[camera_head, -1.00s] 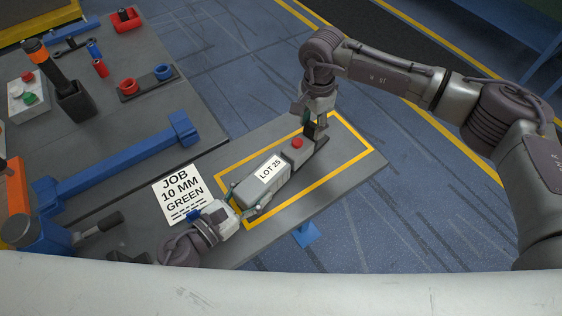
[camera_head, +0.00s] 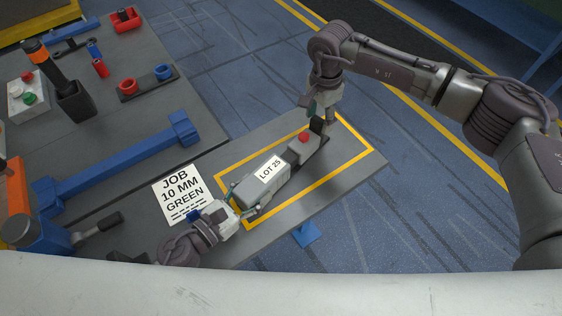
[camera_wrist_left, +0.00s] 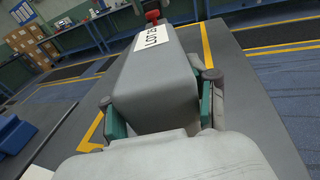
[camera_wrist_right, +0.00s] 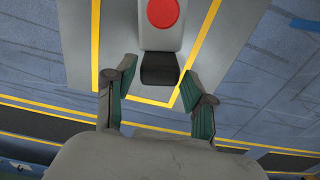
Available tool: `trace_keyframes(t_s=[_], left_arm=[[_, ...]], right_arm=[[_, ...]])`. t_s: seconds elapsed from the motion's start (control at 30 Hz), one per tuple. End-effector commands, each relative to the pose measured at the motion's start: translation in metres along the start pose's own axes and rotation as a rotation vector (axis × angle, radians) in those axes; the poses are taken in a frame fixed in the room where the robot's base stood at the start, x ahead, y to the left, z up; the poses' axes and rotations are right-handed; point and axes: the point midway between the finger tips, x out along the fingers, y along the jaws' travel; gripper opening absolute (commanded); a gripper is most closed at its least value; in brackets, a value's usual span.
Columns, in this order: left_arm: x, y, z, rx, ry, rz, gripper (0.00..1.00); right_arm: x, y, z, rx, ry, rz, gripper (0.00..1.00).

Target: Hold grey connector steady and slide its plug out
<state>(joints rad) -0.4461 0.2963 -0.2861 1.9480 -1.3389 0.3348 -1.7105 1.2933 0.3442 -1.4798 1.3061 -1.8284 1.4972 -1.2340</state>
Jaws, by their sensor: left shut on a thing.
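The grey connector (camera_head: 262,186) with its LOT 25 label lies inside the yellow outline on the near table. My left gripper (camera_head: 241,205) is shut on its near end; the left wrist view shows a finger on each side of the grey body (camera_wrist_left: 158,85). The plug (camera_head: 304,149), grey with a red button and a black end piece, is at the connector's far end. My right gripper (camera_head: 322,114) is over that end. In the right wrist view its fingers are spread on both sides of the black end (camera_wrist_right: 160,68), with gaps visible. The plug's inner end is unclear.
A JOB 10 MM GREEN sheet (camera_head: 183,194) lies left of the connector. A blue bar tool (camera_head: 120,160), a red ring (camera_head: 128,86) and a blue ring (camera_head: 163,72) are on the left bench. The yellow-outlined area right of the connector (camera_head: 322,175) is clear.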

Motion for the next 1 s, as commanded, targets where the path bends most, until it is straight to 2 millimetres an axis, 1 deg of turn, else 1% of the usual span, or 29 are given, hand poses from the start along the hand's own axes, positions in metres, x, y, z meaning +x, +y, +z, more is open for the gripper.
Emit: trace_keyframes(t_s=[0.03, 0.37, 1.0], left_arm=[[-0.002, -0.002, -0.008, -0.002, 0.016, -0.003, 0.00], [-0.002, -0.002, -0.008, -0.002, 0.015, -0.003, 0.00], [-0.002, -0.002, -0.008, -0.002, 0.015, -0.002, 0.00]], right_arm=[[0.001, 0.000, 0.001, -0.001, -0.001, 0.001, 0.65], [0.000, 0.000, 0.003, -0.005, -0.004, 0.002, 0.65], [-0.051, 0.000, 0.003, -0.005, -0.005, 0.003, 0.65]])
